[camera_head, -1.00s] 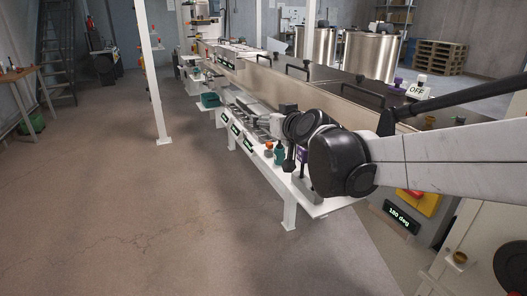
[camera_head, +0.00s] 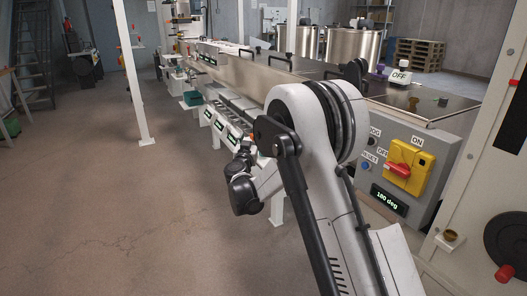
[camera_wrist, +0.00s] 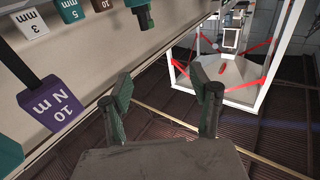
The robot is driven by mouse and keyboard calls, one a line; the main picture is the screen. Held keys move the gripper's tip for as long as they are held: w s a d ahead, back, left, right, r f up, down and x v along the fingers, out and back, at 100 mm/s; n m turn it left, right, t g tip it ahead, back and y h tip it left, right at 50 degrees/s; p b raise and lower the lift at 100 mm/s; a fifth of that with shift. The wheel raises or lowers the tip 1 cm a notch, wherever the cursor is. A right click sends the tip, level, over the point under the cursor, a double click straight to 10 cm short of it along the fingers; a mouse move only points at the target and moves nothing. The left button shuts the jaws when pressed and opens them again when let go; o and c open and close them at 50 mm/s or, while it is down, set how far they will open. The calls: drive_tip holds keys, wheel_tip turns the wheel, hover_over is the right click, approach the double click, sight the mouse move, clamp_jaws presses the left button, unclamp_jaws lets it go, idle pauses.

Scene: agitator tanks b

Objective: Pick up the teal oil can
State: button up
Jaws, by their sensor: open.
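I cannot pick out the teal oil can for certain. In the wrist view a teal shape (camera_wrist: 8,152) is cut off by the left edge, and a dark teal piece (camera_wrist: 144,14) shows at the top; I cannot tell if either is the can. My gripper (camera_wrist: 164,92) is open, its two green-padded fingers apart with nothing between them. In the head view the arm covers the near end of the bench shelf and hides the gripper's fingers.
A purple 10 Nm block (camera_wrist: 57,110) hangs at a pale rail left of my gripper. A white frame with red strips (camera_wrist: 240,70) stands beyond. In the head view a teal box (camera_head: 192,98) sits farther along the shelf, and a control panel (camera_head: 405,165) is right of the arm.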

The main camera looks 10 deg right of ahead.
wheel_tip(320, 180, down, 10)
drive_tip(key=w+d+m+g+h, duration=0.1)
drive_tip(key=g+h, duration=0.1)
drive_tip(key=b+x, duration=0.4)
drive_tip(key=x, duration=0.9)
drive_tip(key=shift+w+r, duration=0.1)
drive_tip(key=shift+w, duration=0.25)
clamp_jaws()
drive_tip(key=shift+r, duration=0.1)
